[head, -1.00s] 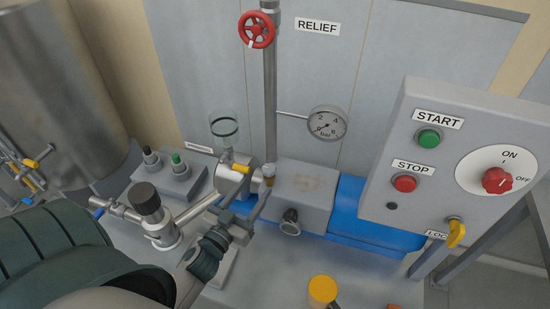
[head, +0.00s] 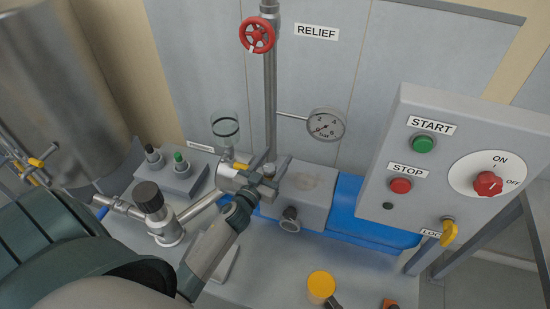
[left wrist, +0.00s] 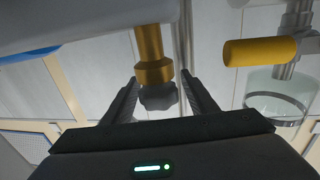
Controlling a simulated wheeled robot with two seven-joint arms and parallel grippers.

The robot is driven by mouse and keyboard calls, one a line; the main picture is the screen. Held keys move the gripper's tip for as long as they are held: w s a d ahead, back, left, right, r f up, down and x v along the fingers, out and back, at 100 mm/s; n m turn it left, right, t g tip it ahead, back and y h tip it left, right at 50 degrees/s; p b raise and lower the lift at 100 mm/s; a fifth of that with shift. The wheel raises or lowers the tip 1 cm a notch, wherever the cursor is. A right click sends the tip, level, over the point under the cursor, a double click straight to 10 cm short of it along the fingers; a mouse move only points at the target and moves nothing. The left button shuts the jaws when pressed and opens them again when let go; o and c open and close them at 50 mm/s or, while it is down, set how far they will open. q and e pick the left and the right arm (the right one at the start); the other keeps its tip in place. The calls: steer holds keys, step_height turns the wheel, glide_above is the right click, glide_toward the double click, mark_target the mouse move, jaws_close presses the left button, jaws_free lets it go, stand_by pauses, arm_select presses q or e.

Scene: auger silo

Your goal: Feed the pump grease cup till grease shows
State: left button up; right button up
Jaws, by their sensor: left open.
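The grease cup shows in the left wrist view as a brass stem and collar (left wrist: 153,70) with a grey lobed cap (left wrist: 158,97). In the head view its cap (head: 269,169) is partly hidden at the pump by my left gripper (head: 262,182). My left gripper (left wrist: 158,82) is open, with one finger on each side of the cup. Gaps show between the fingers and the cap, so it is not gripped. I cannot see any grease. My right gripper is not in view.
A glass cup (head: 225,125) with a yellow lever (head: 240,166) stands close left of the gripper. The relief pipe (head: 270,90) rises behind. The control panel (head: 440,190) is at right. A yellow-topped object (head: 321,287) stands in front.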

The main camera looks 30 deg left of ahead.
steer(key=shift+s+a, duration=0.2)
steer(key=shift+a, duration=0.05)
arm_select(q)
steer(key=c, duration=1.1)
steer(key=shift+o, duration=0.2)
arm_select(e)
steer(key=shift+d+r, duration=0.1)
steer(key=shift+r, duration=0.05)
